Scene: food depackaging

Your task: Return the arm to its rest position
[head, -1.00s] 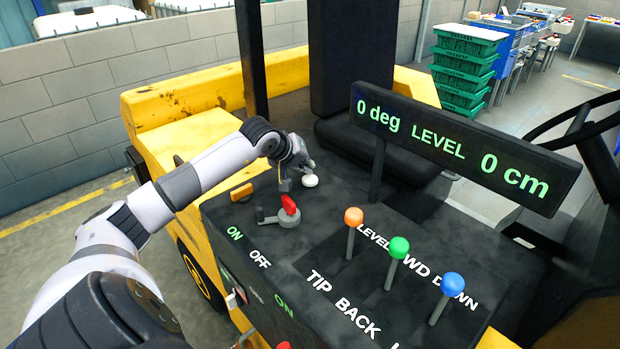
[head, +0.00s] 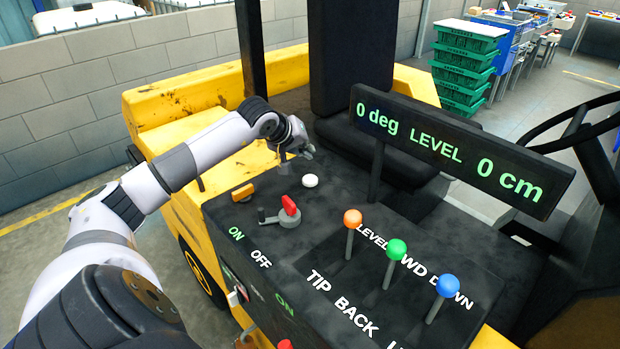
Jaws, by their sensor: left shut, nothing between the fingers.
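My left arm reaches in from the left over a yellow forklift's black control panel (head: 330,240). My left gripper (head: 309,154) is shut and empty, raised above the panel's far left edge. It is behind and apart from a white round knob (head: 310,181). A red-handled switch (head: 289,207) and an orange key-like switch (head: 243,192) stand nearer on the panel, clear of the gripper. My right gripper is not in view.
Levers with an orange (head: 353,217), a green (head: 397,249) and a blue knob (head: 447,286) stand on the panel. A display (head: 460,150) reads 0 deg, LEVEL, 0 cm. A steering wheel (head: 570,135) is right. Green crates (head: 465,72) are stacked behind. A dark post (head: 252,50) rises behind the arm.

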